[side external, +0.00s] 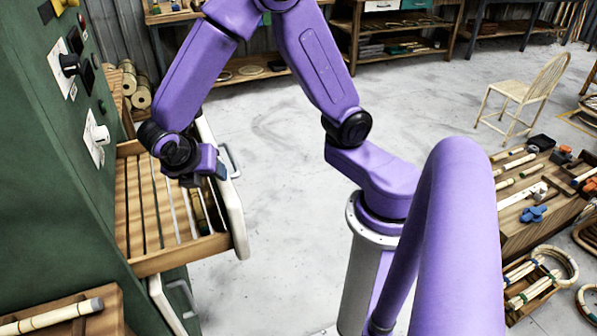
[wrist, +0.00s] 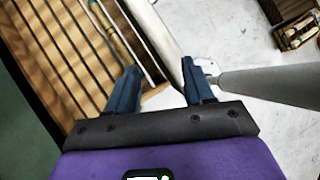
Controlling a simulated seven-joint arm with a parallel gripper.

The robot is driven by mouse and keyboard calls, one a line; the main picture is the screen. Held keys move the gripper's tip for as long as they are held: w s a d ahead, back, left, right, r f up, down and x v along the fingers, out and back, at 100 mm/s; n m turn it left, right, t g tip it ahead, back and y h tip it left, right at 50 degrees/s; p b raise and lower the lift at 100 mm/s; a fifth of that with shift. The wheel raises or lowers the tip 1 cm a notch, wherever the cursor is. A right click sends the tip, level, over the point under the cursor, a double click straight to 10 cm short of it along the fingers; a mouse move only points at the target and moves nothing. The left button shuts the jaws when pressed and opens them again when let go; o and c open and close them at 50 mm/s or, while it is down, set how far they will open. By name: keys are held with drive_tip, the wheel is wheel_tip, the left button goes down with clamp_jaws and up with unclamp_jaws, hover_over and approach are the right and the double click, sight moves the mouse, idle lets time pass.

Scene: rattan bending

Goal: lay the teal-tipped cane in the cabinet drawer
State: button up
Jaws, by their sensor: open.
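The cabinet drawer (side external: 180,256) is pulled out of the green cabinet (side external: 55,150), and its slatted floor shows. A thin pale cane (wrist: 112,38) lies along the drawer's front side in the wrist view, with a small teal patch near its upper end. In the side view, a cane (side external: 199,212) lies in the drawer close to the white front, partly hidden by my gripper. My gripper (wrist: 161,66) is open and empty above the drawer's front edge. The white front panel (wrist: 158,35) shows between its fingers, and the cane runs beside the left finger.
A bench (side external: 530,215) with several canes and tools stands at the right, with rattan coils (side external: 556,262) below. A wooden tray (side external: 70,300) with a thick cane is at the lower left. A chair (side external: 523,95) stands behind. The floor between is clear.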

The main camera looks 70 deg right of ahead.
drive_tip(key=s+r+m+y, duration=0.1)
drive_tip(key=s+m+y, duration=0.1)
drive_tip(key=s, duration=0.4)
drive_tip(key=s+d+r+m+y, duration=0.1)
drive_tip(key=s+r+m+y, duration=0.1)
drive_tip(key=s+m, duration=0.2)
drive_tip(key=s+r+m+g+y, duration=0.1)
drive_tip(key=s+r+m+y, duration=0.1)
drive_tip(key=s, duration=0.8)
drive_tip(key=shift+d+m+y, duration=0.2)
drive_tip(key=shift+m+y, duration=0.4)
drive_tip(key=shift+m, duration=0.4)
